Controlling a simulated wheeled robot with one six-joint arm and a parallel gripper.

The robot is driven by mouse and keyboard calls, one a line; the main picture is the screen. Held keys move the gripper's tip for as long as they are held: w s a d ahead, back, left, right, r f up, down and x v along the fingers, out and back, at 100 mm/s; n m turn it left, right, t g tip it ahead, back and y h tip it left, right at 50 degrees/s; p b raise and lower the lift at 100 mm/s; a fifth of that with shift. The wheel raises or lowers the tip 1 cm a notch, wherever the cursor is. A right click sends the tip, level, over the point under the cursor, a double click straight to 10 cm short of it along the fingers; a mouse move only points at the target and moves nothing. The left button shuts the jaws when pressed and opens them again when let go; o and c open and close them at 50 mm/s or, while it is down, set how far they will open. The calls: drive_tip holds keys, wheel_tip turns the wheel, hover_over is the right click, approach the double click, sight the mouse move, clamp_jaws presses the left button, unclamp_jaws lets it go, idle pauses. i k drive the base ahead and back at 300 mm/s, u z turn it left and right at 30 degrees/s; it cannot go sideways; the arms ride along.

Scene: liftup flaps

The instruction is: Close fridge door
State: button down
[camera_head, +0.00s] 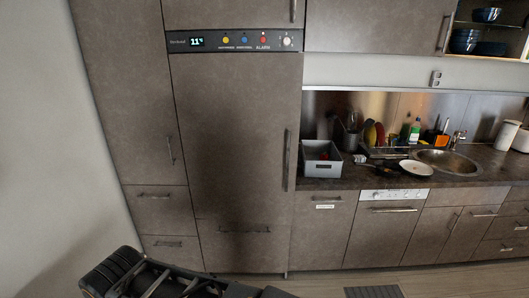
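The tall grey-brown fridge door (235,135) stands under the control panel in the middle of the view. It has a vertical bar handle (287,160) near its right edge. The door looks flush with the cabinets around it, and I see no gap at its edges and no interior. A lower section with a horizontal handle (244,230) is below it. Dark parts of my own arm show along the bottom left, well in front of the fridge. I cannot make out my gripper's fingers, and nothing of mine visibly touches the door.
The control panel (235,41) shows a lit display. A counter (330,184) on the right holds a grey bin (322,160), dishes and a sink (447,161). A dishwasher (380,230) is below. A wall bounds the left.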

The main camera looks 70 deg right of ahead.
sight(239, 114)
drive_tip(key=u, duration=1.7)
drive_tip(key=k, duration=1.4)
drive_tip(key=z, duration=2.05)
drive_tip(key=i, duration=0.5)
drive_tip(key=u, duration=0.1)
